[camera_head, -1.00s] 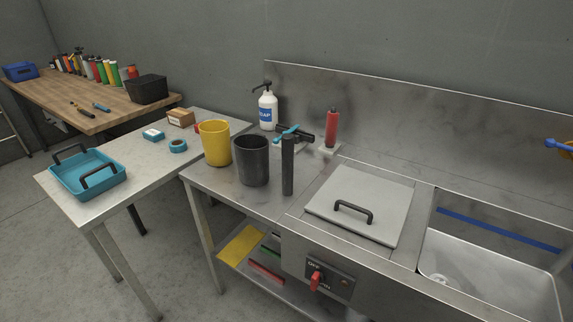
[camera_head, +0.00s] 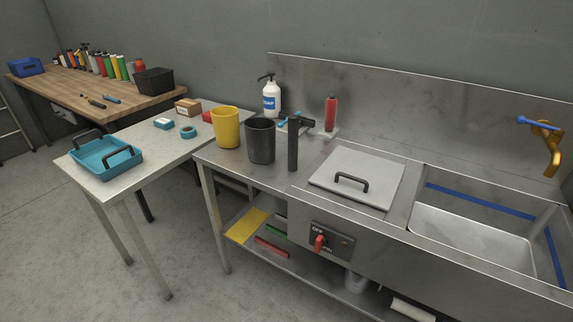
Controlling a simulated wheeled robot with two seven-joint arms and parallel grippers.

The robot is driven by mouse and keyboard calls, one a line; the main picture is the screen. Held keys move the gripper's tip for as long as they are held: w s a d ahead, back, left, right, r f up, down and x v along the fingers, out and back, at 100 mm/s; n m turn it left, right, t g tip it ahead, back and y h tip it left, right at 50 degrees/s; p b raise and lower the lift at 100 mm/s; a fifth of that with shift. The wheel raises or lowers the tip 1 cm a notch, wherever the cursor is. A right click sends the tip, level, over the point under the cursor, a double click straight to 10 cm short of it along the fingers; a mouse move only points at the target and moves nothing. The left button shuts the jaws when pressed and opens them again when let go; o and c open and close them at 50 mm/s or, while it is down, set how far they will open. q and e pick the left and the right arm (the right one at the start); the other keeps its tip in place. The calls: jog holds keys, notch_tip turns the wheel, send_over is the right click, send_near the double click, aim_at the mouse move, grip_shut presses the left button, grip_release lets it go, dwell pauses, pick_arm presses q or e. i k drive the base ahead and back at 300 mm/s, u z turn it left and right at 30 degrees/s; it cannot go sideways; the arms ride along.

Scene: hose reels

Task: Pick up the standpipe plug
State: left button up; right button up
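A tall, dark upright cylinder (camera_head: 293,150), which looks like the standpipe plug, stands on the steel counter (camera_head: 225,160). It is just right of a black cup (camera_head: 261,141) and left of the lidded square. A dark object with a blue part lies behind it, partly hidden by it. The sink basin (camera_head: 465,236) is at the right. Neither of my grippers is in view.
A yellow cup (camera_head: 226,127), a soap bottle (camera_head: 271,98) and a red cylinder (camera_head: 330,113) share the counter. A flat lid with a black handle (camera_head: 357,179) lies left of the sink. A blue tray (camera_head: 105,158) sits on the side table.

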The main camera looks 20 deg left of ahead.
aim_at(292, 119)
jog(key=k, duration=0.1)
jog(key=z, duration=1.6)
jog(key=i, duration=1.15)
jog(key=u, duration=2.05)
